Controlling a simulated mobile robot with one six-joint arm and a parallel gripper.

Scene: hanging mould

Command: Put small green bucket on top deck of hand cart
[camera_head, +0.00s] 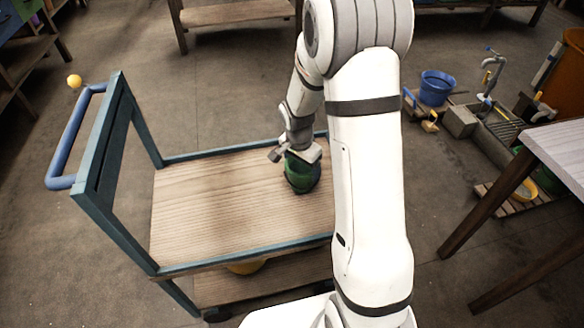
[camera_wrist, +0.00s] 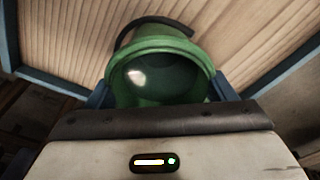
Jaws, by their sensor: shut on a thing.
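The small green bucket (camera_head: 301,176) is at the right part of the hand cart's wooden top deck (camera_head: 205,215), partly behind my arm in the head view. In the wrist view the bucket (camera_wrist: 160,70) shows its open mouth, with a dark handle curving over its far side. My gripper (camera_head: 297,156) is shut on the bucket, with a blue finger on each side in the wrist view. The bucket looks upright in the head view. I cannot tell whether its base touches the deck.
The cart has a blue-green frame and a blue push handle (camera_head: 72,140) at the left. Something yellow (camera_head: 246,267) sits on its lower shelf. A blue bucket (camera_head: 437,88) and a sink stand at the right, near a pale table (camera_head: 560,150). The rest of the top deck is clear.

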